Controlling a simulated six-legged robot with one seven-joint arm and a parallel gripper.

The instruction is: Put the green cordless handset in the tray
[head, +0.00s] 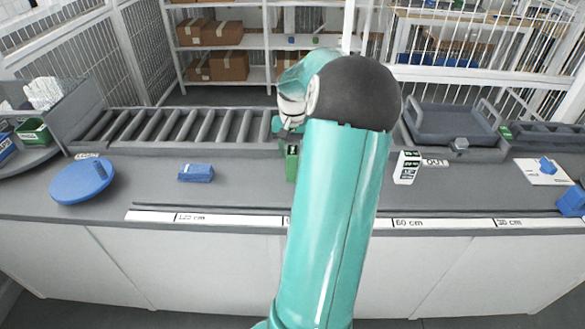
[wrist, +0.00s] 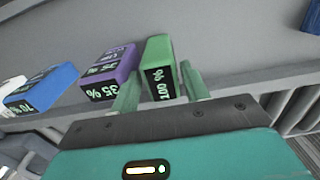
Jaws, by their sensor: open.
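The green handset (wrist: 160,60) stands upright in the wrist view, its dark end display reading 100 %. In the head view it shows as a narrow green block (head: 291,165) on the counter, partly hidden by my arm. My gripper (wrist: 159,78) is open, with one finger on each side of the handset's near end. I cannot tell whether either finger touches it. A grey tray (head: 455,118) with raised handles sits at the back right of the counter, by an OUT label, and looks empty.
A purple handset (wrist: 110,72) reading 35 % stands close beside the left finger, with a blue one (wrist: 42,88) reading 70 % beyond. A white handset (head: 407,167) is right of my arm. A blue block (head: 196,172) lies left, before the roller conveyor (head: 180,126).

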